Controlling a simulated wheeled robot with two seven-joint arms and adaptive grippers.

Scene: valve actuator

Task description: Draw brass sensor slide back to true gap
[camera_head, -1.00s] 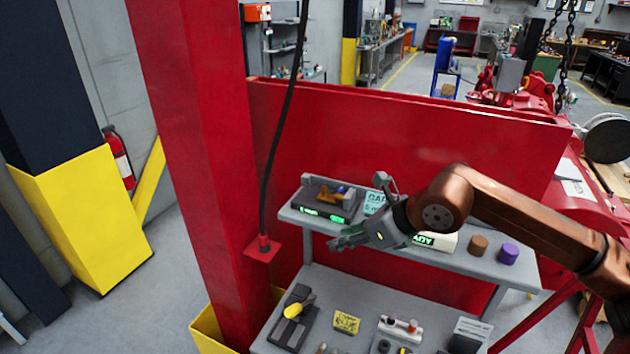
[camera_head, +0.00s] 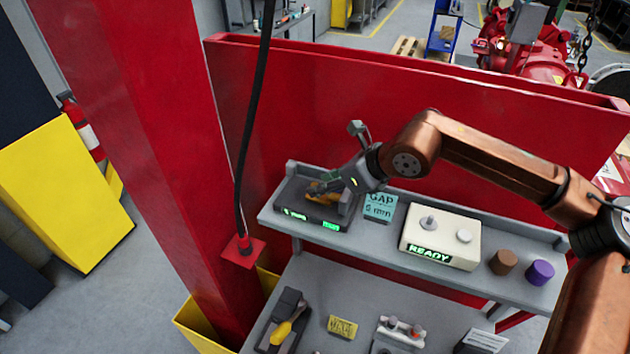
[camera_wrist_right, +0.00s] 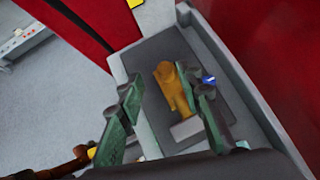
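The brass sensor slide (camera_head: 316,196) sits on a dark grey fixture with green displays (camera_head: 311,219), at the left end of the upper shelf. My right gripper (camera_head: 327,184) is at the slide from above and to its right, partly hiding it. In the right wrist view, the slide (camera_wrist_right: 172,88) shows beyond and between the spread fingers of the gripper (camera_wrist_right: 165,90). The right finger overlaps its edge in the picture; I cannot tell whether they touch. A blue-tipped part (camera_wrist_right: 208,79) is beside that finger. My left gripper is not in view.
A GAP 5 mm card (camera_head: 380,207), a cream READY box (camera_head: 440,237), a brown cylinder (camera_head: 503,262) and a purple cylinder (camera_head: 540,272) stand along the shelf. A red panel (camera_head: 400,120) rises behind; a black cable (camera_head: 248,130) hangs at left.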

